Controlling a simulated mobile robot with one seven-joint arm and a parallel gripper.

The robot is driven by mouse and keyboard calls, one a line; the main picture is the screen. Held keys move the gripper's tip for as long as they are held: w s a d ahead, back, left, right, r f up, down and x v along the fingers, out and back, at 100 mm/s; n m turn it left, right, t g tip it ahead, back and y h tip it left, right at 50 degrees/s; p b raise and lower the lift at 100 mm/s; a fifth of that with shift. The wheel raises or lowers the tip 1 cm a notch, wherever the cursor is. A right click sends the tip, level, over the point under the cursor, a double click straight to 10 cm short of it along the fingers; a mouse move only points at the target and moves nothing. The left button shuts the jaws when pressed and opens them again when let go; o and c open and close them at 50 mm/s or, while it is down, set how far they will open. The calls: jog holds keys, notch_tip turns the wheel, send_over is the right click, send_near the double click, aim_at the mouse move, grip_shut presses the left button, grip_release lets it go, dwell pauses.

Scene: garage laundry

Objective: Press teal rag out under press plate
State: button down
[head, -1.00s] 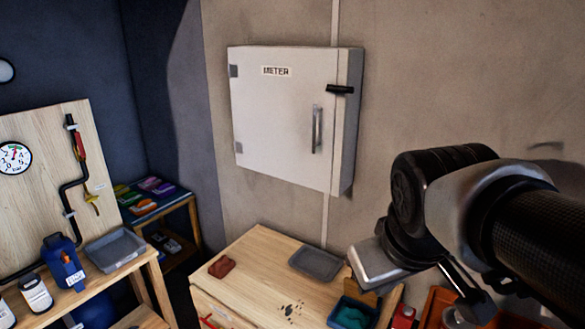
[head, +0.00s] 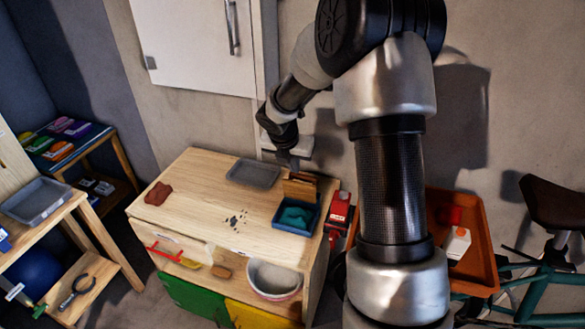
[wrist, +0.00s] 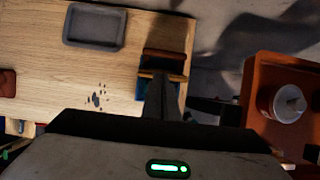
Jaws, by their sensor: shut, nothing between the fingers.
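A crumpled teal rag (head: 295,217) lies in a small blue tray (head: 284,229) at the right end of the wooden workbench. A brown wooden press plate (head: 299,188) stands raised at the tray's back edge, and its edge also shows in the wrist view (wrist: 164,59). My gripper (head: 292,163) is shut and empty, above and behind the raised plate in the head view. In the wrist view my fingers (wrist: 160,98) cover much of the tray, and the rag is hidden. I cannot tell whether the fingers touch the plate.
A grey tray (head: 254,173), a red-brown cloth (head: 158,193) and dark specks (head: 236,217) lie on the workbench (head: 195,220). A red container (head: 340,209) stands right beside the bench. An orange bin (head: 487,250) is further right. The wall is close behind.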

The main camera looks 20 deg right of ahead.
aim_at(298, 178)
jog(key=x, duration=0.9)
jog(key=shift+b, duration=0.35)
